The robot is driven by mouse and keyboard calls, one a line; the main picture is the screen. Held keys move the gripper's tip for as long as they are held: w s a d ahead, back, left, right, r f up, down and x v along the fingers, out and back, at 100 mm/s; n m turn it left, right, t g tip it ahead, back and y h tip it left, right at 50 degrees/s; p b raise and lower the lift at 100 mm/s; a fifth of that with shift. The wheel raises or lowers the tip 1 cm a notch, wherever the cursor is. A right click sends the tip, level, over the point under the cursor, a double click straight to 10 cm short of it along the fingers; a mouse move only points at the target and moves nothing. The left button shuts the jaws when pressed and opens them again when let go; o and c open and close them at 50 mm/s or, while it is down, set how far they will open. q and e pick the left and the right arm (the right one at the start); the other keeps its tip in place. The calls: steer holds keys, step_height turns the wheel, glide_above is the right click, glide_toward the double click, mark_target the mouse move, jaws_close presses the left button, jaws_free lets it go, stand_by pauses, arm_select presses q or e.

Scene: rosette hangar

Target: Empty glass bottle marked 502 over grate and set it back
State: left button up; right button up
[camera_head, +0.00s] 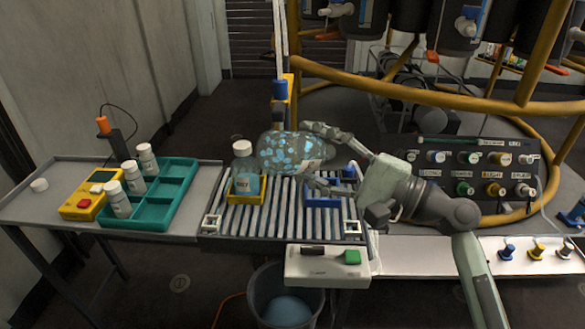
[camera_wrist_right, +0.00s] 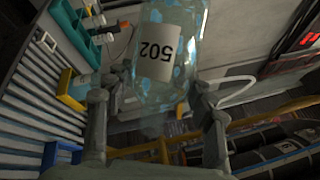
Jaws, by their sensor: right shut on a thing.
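My right gripper (camera_head: 318,155) is shut on the clear glass bottle (camera_head: 283,150) and holds it above the slatted grate (camera_head: 283,222). The bottle lies roughly sideways, with blue patches visible in its glass body. In the right wrist view the bottle (camera_wrist_right: 165,85) is between the fingers (camera_wrist_right: 158,108), its white label reading 502 upside down. Its mouth cannot be made out. A blue holder (camera_head: 322,196) on the grate looks empty. My left gripper is not in view.
A capped bottle (camera_head: 246,183) stands in a yellow holder (camera_head: 233,197) close to the held bottle. A teal tray (camera_head: 175,207) with several white-capped jars is on the left table. A bucket (camera_head: 262,300) stands below. A valve panel (camera_head: 478,165) is at right.

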steer(key=shift+r, duration=0.1)
steer(key=shift+s+f+n+b, duration=0.1)
steer(key=shift+f+n+b, duration=0.3)
steer(key=shift+n, duration=0.1)
steer(key=shift+s+a+f+n+g+h, duration=0.15)
steer(key=shift+f+n+g, duration=0.1)
steer(key=shift+n, duration=0.25)
steer(key=shift+w+f+n+g+h, duration=0.15)
steer(key=shift+n+g, duration=0.1)
steer(key=shift+n, duration=0.25)
steer(key=shift+s+r, duration=0.1)
